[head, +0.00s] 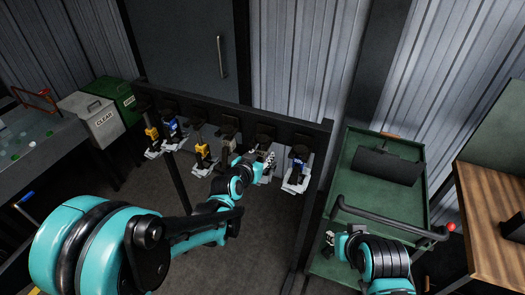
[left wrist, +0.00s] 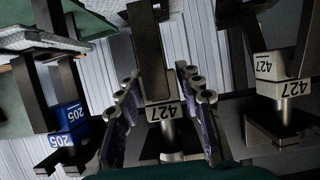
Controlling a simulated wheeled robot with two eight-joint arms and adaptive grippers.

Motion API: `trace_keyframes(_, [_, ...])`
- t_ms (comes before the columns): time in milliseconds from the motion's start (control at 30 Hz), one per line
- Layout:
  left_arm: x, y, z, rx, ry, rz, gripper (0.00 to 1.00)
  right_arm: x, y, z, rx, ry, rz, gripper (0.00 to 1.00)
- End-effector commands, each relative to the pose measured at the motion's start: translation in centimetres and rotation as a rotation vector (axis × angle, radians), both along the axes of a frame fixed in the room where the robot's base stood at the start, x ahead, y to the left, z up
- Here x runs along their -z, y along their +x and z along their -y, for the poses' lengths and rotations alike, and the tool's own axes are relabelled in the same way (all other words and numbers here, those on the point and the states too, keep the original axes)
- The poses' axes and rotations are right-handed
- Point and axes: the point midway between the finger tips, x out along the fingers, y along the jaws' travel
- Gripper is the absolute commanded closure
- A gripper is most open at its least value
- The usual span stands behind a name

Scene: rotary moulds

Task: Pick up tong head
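A row of tong heads hangs on a dark rack, with yellow (head: 201,152), blue (head: 171,127) and pale number blocks. My left gripper (head: 262,160) is at the rack's right half. In the left wrist view, its two fingers with purple pads (left wrist: 158,85) stand apart on either side of a dark tong head with a white block marked 427 (left wrist: 163,112). Contact cannot be told. Another 427 block (left wrist: 285,88) is to the right, and a blue 205 block (left wrist: 66,117) to the left. My right gripper (head: 329,240) is small by the green cart; its fingers are unclear.
The green cart (head: 412,215) with a dark handle stands right of the rack, carrying a dark panel (head: 388,166). A wooden table (head: 495,195) is at far right. A grey bench (head: 55,140) and white and green bins (head: 98,122) stand left. Open floor lies below the rack.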

Motion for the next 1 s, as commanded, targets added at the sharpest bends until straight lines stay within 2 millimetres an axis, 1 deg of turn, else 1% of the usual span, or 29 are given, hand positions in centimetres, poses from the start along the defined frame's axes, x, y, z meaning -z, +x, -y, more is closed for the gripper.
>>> trace_keyframes(33, [0.0,0.0,0.0,0.0,0.0,0.0,0.84,0.0,0.0,0.0,0.0,0.0,0.0,0.72])
trace_keyframes(100, [0.0,0.0,0.0,0.0,0.0,0.0,1.0,0.0,0.0,0.0,0.0,0.0,0.0,0.72])
trace_keyframes(467, [-0.2,0.0,0.0,-0.001,0.0,0.001,1.0,-0.1,0.0,0.0,0.0,0.0,0.0,0.72])
trace_keyframes(567, [-0.8,0.0,0.0,-0.001,0.0,0.001,1.0,-0.4,0.0,0.0,0.0,0.0,0.0,0.72])
trace_keyframes(667, [-1.9,0.0,0.0,-0.001,0.0,0.001,1.0,-0.8,0.0,0.0,0.0,0.0,0.0,0.72])
trace_keyframes(867, [-1.7,-3.2,-1.2,-0.003,-0.001,0.001,1.0,-1.0,0.0,0.0,0.0,0.0,0.0,0.72])
trace_keyframes(1000, [-1.7,-6.1,-2.3,-0.002,0.0,0.001,1.0,-1.3,0.0,0.0,0.0,0.0,0.0,0.72])
